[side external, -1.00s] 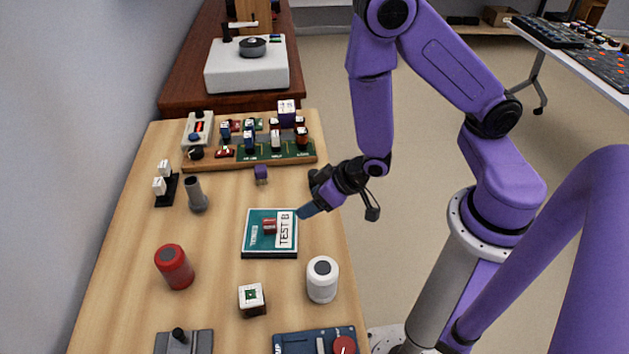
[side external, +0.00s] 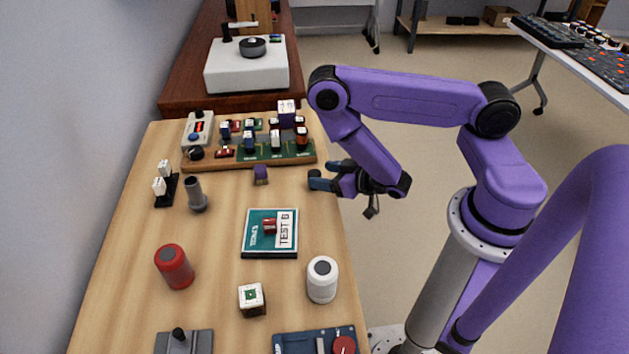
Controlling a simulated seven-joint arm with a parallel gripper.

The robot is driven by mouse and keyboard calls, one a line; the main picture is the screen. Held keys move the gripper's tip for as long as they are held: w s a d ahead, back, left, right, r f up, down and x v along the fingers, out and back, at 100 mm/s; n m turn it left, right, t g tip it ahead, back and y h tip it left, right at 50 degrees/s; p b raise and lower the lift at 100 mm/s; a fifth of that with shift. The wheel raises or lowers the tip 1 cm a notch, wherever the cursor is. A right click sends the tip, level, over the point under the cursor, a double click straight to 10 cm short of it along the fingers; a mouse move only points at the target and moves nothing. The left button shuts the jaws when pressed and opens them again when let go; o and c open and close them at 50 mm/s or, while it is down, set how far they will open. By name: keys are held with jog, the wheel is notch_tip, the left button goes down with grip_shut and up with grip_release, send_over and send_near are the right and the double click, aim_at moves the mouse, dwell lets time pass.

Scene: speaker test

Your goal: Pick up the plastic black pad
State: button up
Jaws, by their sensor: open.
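My gripper (side external: 322,176) is open and empty at the right edge of the wooden table, its fingers pointing left. No plain black pad stands out clearly. A flat teal square with a dark edge and a white "TEST B" label (side external: 286,229) lies mid-table, below and left of my gripper, with a small red part (side external: 269,226) on it. A small black base (side external: 167,191) carrying two white blocks lies at the left side of the table. I cannot tell which of these is the pad. My gripper touches neither.
A small purple block (side external: 261,174) and a grey cylinder (side external: 196,195) stand left of my gripper. A board of switches (side external: 249,141) is at the back. A red can (side external: 174,266), a white cylinder (side external: 322,279) and a white-topped cube (side external: 252,299) stand nearer.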

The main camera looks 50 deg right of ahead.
aim_at(317, 173)
jog(key=shift+x, duration=2.8)
jog(key=c, duration=1.1)
